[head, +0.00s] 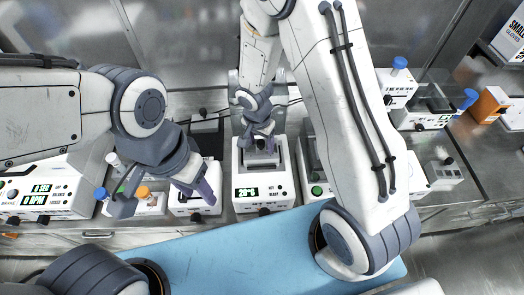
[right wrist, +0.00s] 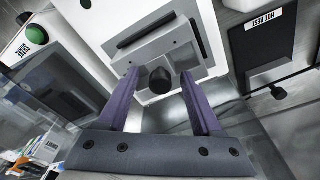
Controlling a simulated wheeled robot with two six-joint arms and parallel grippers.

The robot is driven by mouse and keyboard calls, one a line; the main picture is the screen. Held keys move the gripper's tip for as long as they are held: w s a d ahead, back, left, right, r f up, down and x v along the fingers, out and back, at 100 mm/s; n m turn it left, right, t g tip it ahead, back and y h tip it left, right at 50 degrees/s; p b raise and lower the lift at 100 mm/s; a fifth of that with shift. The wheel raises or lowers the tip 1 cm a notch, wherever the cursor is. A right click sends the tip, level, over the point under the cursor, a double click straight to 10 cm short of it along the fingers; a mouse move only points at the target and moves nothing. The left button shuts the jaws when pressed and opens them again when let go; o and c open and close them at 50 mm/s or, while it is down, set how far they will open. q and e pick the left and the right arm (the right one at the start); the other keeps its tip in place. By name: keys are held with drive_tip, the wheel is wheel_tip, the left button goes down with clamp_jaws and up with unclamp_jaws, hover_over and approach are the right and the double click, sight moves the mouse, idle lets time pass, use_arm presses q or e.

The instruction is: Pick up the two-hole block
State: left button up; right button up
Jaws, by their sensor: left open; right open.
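My right gripper (head: 259,146) is over a white heater (head: 247,203) with a green display, in the middle of the head view. In the right wrist view, its two purple fingers (right wrist: 158,82) are apart, one on each side of a short black knob (right wrist: 160,79). The knob stands on a grey plate or block (right wrist: 185,52) with a dark bar at one edge. I cannot make out two holes, so I cannot tell whether this is the two-hole block. My left gripper (head: 165,203) is open above the bench at left, with nothing visible between its fingers.
A dark pad labelled HOT REST (right wrist: 274,52) lies right of the heater in the right wrist view. A rack with blue and orange caps (head: 148,203) is near my left gripper. Other instruments crowd both sides. An orange box (head: 489,104) stands far right.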

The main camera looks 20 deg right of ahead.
clamp_jaws()
idle(1.4)
